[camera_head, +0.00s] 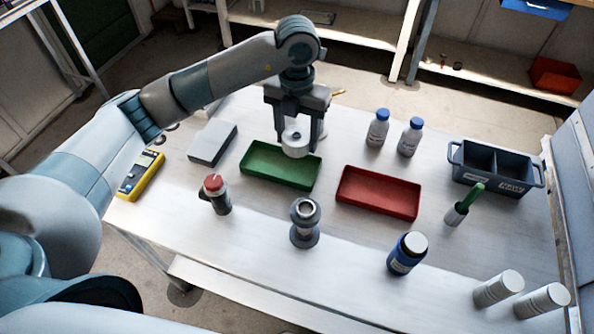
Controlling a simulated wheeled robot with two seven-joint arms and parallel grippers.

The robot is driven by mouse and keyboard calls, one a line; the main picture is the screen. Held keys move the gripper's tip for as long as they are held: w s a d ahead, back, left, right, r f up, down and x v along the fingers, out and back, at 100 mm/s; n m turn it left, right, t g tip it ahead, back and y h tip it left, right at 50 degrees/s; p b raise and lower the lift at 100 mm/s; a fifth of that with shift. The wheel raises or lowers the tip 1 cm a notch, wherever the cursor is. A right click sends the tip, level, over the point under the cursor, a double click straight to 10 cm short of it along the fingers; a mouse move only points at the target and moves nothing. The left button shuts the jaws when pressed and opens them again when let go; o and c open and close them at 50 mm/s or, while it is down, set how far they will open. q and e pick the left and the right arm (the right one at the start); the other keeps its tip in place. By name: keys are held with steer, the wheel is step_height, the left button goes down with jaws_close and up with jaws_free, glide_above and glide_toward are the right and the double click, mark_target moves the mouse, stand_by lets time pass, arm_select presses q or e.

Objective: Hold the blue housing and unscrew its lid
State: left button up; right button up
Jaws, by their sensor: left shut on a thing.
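My left gripper (296,138) points down above the right end of the green tray, shut on a pale grey round cap-like piece (295,146) with a small knob on top. A dark blue jar-shaped housing (404,262) with a white top stands upright at the front right of the table, apart from the gripper. A grey-blue flanged housing (304,234) stands upright at the front middle, with a metal ring and a round opening on top. I cannot tell which of the two the held piece fits. My right gripper is out of view.
The green tray (255,174) and red tray (395,196) look empty. A red-topped device (217,200), yellow meter (140,176), grey box (212,144), two blue-capped bottles (377,132), green-handled tool (463,206), dark caddy (498,178) and two white cylinders (497,289) stand around.

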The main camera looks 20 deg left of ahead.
arm_select(q)
steer(key=shift+f+p, duration=0.35)
steer(key=shift+f, duration=0.2)
steer(key=p, duration=0.2)
glide_above(297, 172)
step_height(297, 172, down, 5)
steer(key=shift+f, duration=0.15)
step_height(297, 172, down, 2)
steer(key=shift+f+p, duration=0.2)
steer(key=shift+p, duration=0.2)
steer(key=shift+f, duration=0.55)
